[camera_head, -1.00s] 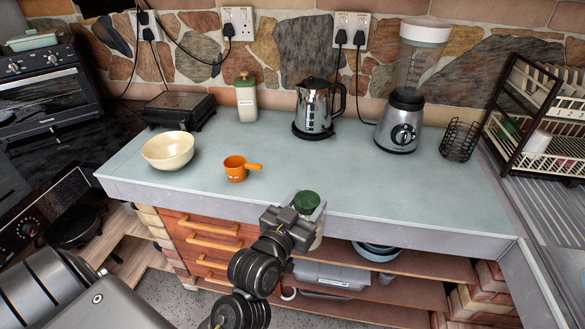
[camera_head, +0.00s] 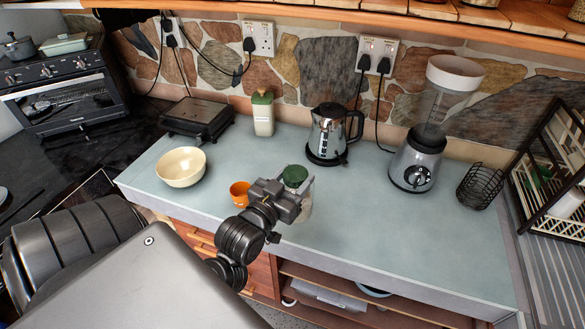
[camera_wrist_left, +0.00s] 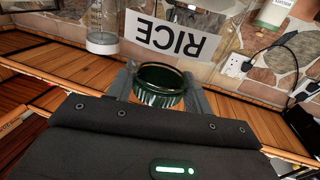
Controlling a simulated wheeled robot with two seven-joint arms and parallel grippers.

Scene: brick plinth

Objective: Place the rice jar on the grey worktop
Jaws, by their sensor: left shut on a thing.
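The rice jar has a dark green lid (camera_head: 294,174) and a pale body, mostly hidden behind my left gripper (camera_head: 297,188) in the head view. That gripper is shut on the jar near its lid. The jar appears over the front part of the grey worktop (camera_head: 370,215); I cannot tell whether its base touches. In the left wrist view the jar's green lid (camera_wrist_left: 160,80) is between the fingers, and the white RICE label (camera_wrist_left: 168,36) reads upside down. My right gripper is not in view.
An orange cup (camera_head: 240,192) is close left of my gripper, with a cream bowl (camera_head: 181,167) farther left. A green-lidded canister (camera_head: 263,114), a kettle (camera_head: 328,135) and a blender (camera_head: 416,160) stand behind. A wire basket (camera_head: 480,187) is at right. The front right worktop is clear.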

